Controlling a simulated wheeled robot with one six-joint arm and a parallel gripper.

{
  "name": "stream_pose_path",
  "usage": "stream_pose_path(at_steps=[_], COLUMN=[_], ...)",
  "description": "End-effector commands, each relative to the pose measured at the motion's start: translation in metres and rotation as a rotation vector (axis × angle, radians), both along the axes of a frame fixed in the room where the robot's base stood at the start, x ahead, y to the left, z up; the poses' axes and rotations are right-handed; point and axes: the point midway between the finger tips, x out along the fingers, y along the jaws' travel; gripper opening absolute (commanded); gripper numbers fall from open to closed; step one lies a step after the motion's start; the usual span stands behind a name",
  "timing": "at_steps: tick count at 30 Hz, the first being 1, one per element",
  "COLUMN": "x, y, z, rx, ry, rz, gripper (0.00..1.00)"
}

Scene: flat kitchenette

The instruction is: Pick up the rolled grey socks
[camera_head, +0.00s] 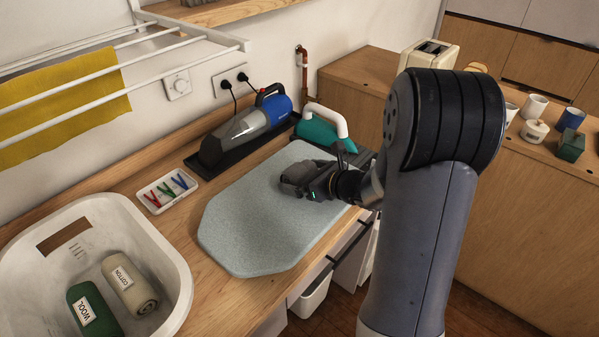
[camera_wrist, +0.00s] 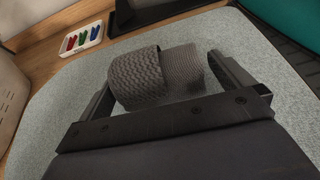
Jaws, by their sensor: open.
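The rolled grey socks (camera_wrist: 158,76) lie on the pale grey-blue ironing board, seen in the wrist view between the two fingers of my gripper (camera_wrist: 165,78). The fingers are apart, one on each side of the roll. A narrow gap shows at the right finger; the left finger is close to the roll, and I cannot tell whether it touches. In the head view my gripper (camera_head: 300,180) is low over the far part of the board (camera_head: 248,228), and the socks there are hidden or cannot be told apart from it.
A white tray of coloured pegs (camera_head: 167,191) sits left of the board. A handheld vacuum (camera_head: 240,130) and a teal iron (camera_head: 318,133) stand behind it. A white basket (camera_head: 172,262) holding green and beige rolls is at left. The near part of the board is clear.

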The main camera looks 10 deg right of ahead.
Motion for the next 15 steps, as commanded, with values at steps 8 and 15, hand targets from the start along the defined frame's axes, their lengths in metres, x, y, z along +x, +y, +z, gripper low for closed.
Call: stream_pose_path(at_steps=[8, 15], x=[0.0127, 0.0125], y=[0.0078, 0.0077], z=[-0.0073, -0.0069], rx=[-0.001, 0.000], ry=[0.000, 0.001], rz=[-0.002, -0.002], gripper=[1.00, 0.92])
